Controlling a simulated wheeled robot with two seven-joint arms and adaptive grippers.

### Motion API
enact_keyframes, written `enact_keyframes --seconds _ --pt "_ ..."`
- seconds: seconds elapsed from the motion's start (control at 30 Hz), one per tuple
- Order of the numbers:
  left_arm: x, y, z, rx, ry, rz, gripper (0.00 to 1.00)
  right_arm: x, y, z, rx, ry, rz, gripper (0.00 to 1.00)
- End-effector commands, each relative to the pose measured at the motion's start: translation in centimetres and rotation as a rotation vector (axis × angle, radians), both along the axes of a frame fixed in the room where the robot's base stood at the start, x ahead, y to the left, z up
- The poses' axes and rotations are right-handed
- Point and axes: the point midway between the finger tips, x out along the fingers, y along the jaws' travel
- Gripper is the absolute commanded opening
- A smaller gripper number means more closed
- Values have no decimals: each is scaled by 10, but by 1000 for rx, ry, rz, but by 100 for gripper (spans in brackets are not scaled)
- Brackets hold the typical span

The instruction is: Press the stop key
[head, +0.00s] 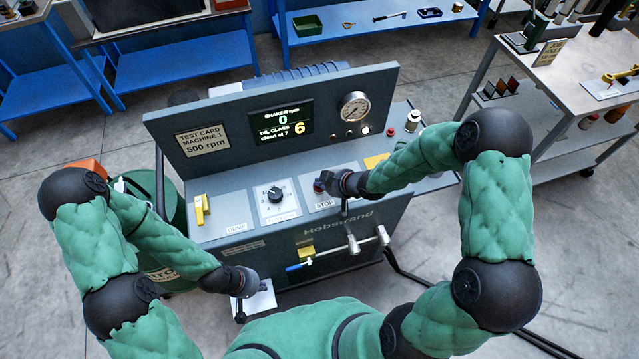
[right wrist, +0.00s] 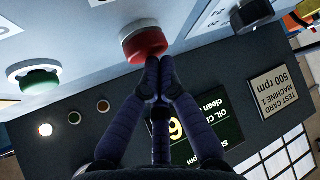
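The red stop key (head: 318,187) sits on the machine's sloping panel above the STOP label (head: 325,204). In the right wrist view it is a round red button (right wrist: 143,43) on a pale collar. My right gripper (right wrist: 162,62) is shut and empty, its fingertips together at the key's edge. I cannot tell whether they touch it. In the head view my right gripper (head: 332,184) is just right of the key.
The display (head: 281,121) reads shaker rpm 0 and oil class 6. A dial knob (head: 275,195) and a yellow dump lever (head: 200,209) lie left of the key. A green button (right wrist: 38,79) shows in the right wrist view. A bench (head: 590,95) stands at right.

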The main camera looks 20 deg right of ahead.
Motion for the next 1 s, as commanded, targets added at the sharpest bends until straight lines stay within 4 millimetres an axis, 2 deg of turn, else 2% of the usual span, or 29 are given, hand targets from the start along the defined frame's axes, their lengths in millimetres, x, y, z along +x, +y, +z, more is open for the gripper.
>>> enact_keyframes --seconds 0.3,0.73,1.0 --pt "0 0 15 0 0 0 0 -1 0 15 0 2 0 0" --pt "0 0 17 0 0 0 0 0 0 18 0 1 1 0" --pt "0 0 37 0 0 0 0 0 0 41 0 0 0 0"
